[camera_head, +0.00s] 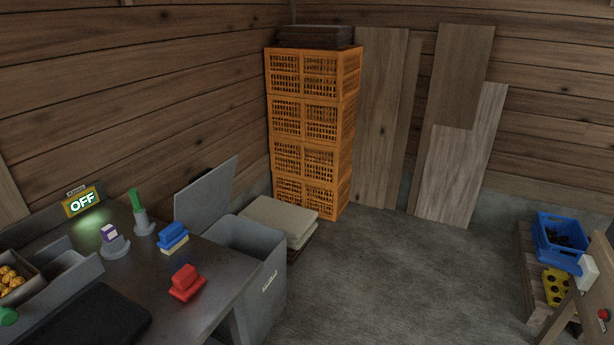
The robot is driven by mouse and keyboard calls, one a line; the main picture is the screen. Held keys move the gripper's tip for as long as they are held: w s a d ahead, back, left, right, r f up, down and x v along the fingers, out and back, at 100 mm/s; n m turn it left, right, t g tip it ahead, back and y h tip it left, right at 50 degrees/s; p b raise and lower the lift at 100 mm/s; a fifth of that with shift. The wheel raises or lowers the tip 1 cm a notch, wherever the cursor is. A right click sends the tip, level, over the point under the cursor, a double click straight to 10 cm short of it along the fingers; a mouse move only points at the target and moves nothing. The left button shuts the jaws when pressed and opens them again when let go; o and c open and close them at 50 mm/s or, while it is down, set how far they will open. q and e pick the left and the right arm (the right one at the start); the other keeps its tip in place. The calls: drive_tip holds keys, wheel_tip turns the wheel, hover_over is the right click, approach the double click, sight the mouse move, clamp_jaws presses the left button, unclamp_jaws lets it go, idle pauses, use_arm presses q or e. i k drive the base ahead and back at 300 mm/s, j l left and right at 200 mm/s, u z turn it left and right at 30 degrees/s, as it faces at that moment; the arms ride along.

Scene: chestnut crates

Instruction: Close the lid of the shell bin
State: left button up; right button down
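The shell bin (270,284) is a grey box on the floor, beside the right end of the workbench. A light label shows on its front. Its flat grey lid (206,196) is open, standing tilted up on the bin's left side near the wall. The bin's top is open and its inside is dark; the contents cannot be seen. Neither my left nor my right gripper shows in the head view.
Folded sacks (279,217) lie behind the bin. Orange crates (305,119) stand beyond.

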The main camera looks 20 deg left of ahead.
sight(198, 206)
drive_tip(key=i+l+z, duration=0.2)
drive_tip(key=i, duration=1.9)
drive_tip(key=i+u, duration=0.2)
drive_tip(key=i, duration=0.35)
drive_tip(key=i+u, duration=0.2)
drive_tip(key=i, duration=0.35)
drive_tip(key=i+u, duration=0.15)
drive_tip(key=i, duration=0.35)
drive_tip(key=i+l+u, duration=0.2)
drive_tip(key=i, duration=0.35)
